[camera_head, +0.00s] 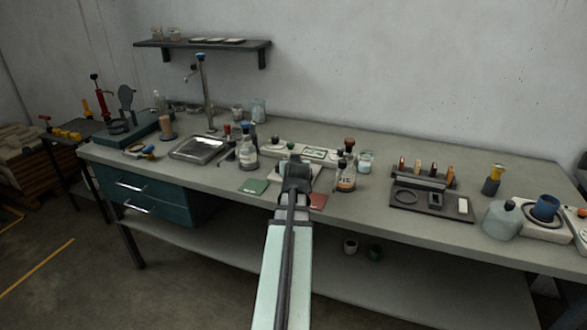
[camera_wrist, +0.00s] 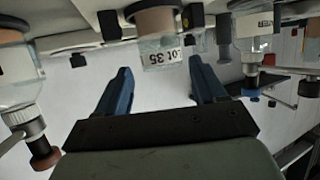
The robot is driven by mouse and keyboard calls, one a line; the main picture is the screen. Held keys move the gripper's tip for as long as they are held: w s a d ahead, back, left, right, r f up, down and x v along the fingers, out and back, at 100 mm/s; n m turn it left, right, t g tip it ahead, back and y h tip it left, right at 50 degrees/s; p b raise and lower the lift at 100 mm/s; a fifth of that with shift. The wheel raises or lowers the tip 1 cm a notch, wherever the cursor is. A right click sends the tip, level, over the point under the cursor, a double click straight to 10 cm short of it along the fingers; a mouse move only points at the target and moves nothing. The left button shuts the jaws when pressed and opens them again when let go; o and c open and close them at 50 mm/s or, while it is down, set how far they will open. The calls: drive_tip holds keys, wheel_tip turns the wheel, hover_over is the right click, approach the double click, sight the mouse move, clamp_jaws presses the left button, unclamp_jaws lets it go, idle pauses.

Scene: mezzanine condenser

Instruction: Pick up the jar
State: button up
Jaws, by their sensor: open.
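In the wrist view, which is upside down, a clear glass jar (camera_wrist: 158,42) with pinkish-brown contents and a "LOT 35" label is centred ahead of my gripper (camera_wrist: 160,66). The two blue fingers are spread apart, one to each side of the jar in the picture. The jar appears just beyond the fingertips, with nothing gripped. In the head view my gripper (camera_head: 296,164) is over the front middle of the bench. That jar cannot be made out there; my gripper and arm cover that spot.
A brown-stoppered bottle (camera_head: 346,177) stands right of my gripper, a blue-capped bottle (camera_head: 247,155) to its left. Behind are a pale tray (camera_head: 318,153) and another small jar (camera_head: 365,162). A green card (camera_head: 253,186) and dark rack (camera_head: 430,202) lie on the bench (camera_head: 220,184).

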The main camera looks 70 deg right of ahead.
drive_tip(key=shift+x, duration=3.5)
drive_tip(key=shift+a, duration=0.1)
drive_tip(key=c, duration=0.8)
